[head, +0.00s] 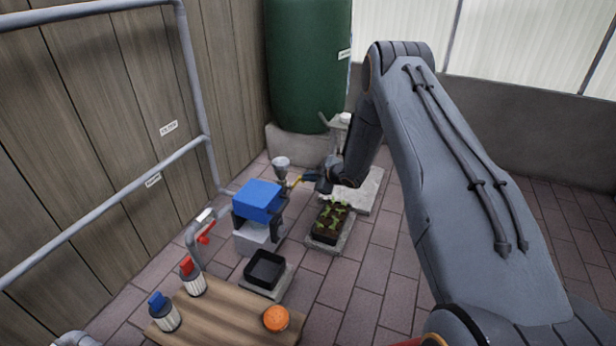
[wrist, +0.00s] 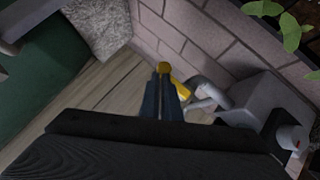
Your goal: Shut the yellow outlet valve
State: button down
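The yellow outlet valve handle (head: 295,183) is small in the head view, on the pipework beside the blue-topped box. In the wrist view its yellow end (wrist: 165,68) shows right at my fingertips, and another yellow part (wrist: 181,89) shows just right of the fingers. My gripper (head: 309,178) is low at the handle, coming from the right. In the wrist view its two dark fingers (wrist: 164,78) are close together, at or touching the handle. Part of the handle is hidden behind the fingers, and I cannot tell whether any of it is between them.
A blue-topped box (head: 258,201) stands left of my gripper. A seedling tray (head: 330,222) is below it, near an empty black tray (head: 265,269). The green tank (head: 306,60) is behind. A red valve handle (head: 206,233) and a wooden table (head: 232,318) are at front left. Open floor lies right.

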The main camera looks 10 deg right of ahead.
jog(key=shift+w+d+f, duration=0.1)
jog(key=shift+w+f, duration=0.05)
jog(key=shift+f, duration=0.05)
jog(key=shift+r, duration=0.15)
